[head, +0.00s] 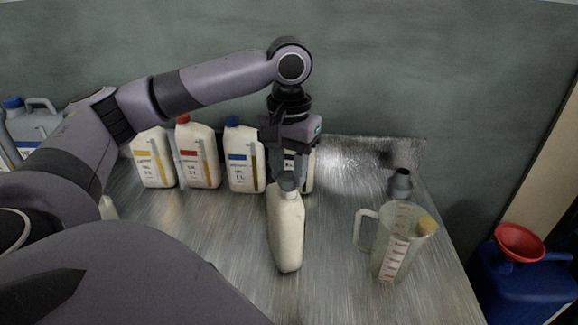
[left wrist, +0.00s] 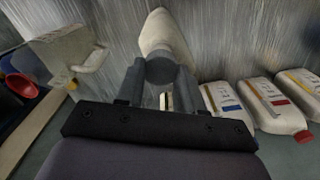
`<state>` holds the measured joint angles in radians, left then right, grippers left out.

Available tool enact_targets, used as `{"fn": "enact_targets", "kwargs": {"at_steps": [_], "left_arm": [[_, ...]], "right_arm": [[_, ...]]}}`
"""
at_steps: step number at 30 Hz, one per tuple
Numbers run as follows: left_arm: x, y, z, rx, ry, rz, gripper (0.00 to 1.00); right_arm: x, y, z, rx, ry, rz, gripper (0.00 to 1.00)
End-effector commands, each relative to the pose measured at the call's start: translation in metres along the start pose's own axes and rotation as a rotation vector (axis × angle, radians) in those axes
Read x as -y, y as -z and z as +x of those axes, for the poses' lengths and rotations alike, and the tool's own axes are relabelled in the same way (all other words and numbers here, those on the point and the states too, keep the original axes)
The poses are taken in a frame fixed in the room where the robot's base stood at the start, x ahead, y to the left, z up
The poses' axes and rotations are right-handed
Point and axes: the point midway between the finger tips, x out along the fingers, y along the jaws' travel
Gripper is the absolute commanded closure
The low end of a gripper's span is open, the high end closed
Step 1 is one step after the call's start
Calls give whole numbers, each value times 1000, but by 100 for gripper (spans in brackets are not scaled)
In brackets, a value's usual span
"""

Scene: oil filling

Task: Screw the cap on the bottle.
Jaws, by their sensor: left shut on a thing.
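A cream-white bottle (head: 287,235) stands near the middle of the metal table, in front of the row of other bottles. A grey cap (head: 288,186) is at the top of its neck, and the cap also shows in the left wrist view (left wrist: 160,70). My left gripper (head: 288,176) points down from above and is shut on the cap, with one finger on each side of it. In the left wrist view the bottle (left wrist: 163,32) extends beyond the cap. I cannot tell how tightly the cap sits on the neck. My right gripper is not in view.
White bottles with red (head: 198,155) and blue (head: 244,158) caps stand along the back, one partly hidden behind my gripper. A clear measuring jug (head: 393,248) and a dark grey funnel-like piece (head: 400,183) stand to the right. A blue container with a red funnel (head: 520,242) is beyond the table's right edge.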

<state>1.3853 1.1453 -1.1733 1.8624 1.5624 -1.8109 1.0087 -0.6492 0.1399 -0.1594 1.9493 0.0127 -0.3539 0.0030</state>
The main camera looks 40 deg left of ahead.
Motion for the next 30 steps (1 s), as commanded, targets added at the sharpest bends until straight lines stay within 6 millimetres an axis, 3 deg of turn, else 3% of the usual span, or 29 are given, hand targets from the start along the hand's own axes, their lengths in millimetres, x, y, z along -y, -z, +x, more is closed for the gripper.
{"fn": "enact_targets", "kwargs": {"at_steps": [30], "left_arm": [[0,0,14,-1,0,0,91]], "right_arm": [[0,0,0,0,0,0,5]]}}
